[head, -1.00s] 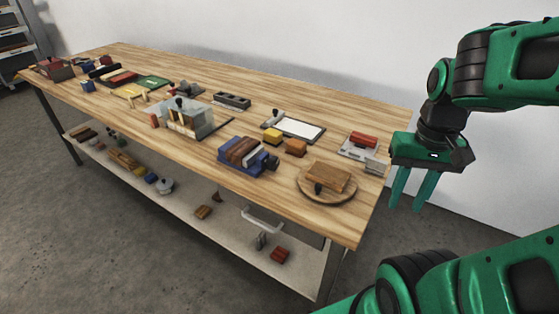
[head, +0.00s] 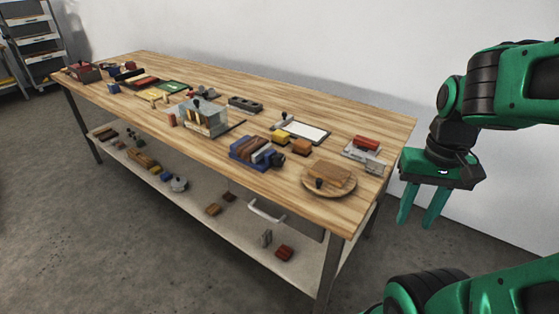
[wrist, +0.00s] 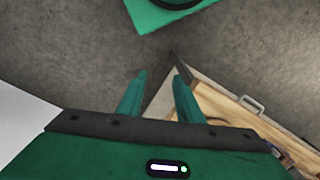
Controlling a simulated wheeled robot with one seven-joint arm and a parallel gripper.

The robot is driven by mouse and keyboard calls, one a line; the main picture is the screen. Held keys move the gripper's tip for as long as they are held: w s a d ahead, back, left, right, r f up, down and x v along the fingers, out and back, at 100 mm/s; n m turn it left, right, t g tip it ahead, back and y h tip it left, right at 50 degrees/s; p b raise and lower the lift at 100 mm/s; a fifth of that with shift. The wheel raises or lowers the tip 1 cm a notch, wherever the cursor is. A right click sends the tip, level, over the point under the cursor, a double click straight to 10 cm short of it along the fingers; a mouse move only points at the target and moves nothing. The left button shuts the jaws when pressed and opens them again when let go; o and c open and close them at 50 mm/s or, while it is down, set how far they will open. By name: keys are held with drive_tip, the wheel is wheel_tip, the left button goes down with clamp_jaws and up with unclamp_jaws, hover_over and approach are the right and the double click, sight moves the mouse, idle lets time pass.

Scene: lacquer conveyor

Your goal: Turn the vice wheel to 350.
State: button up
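The vice (head: 240,152) is a blue body with brown blocks between its jaws, on the front part of the wooden table. A dark round part that looks like its wheel (head: 277,159) is at its right end. Any marks or numbers on the wheel are too small to read. My gripper (head: 416,224) hangs beyond the table's right end, fingers pointing down, well apart from the vice. In the wrist view its two green fingers (wrist: 158,95) are spread with nothing between them.
A round wooden board (head: 345,190) with a block on it lies near the table's right corner. Yellow and orange blocks (head: 301,147) sit just right of the vice. A clear-sided box (head: 208,119) stands left of it.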

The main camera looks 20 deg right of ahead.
drive_tip(key=o, duration=0.4)
drive_tip(key=shift+s+r, duration=0.15)
drive_tip(key=shift+s, duration=0.15)
drive_tip(key=n+t+y, duration=0.5)
drive_tip(key=n+t, duration=0.2)
drive_tip(key=n, duration=0.7)
approach(282, 158)
drive_tip(key=x, duration=0.9)
drive_tip(key=shift+a+f, duration=0.1)
drive_tip(key=shift+f, duration=0.1)
drive_tip(key=c, duration=1)
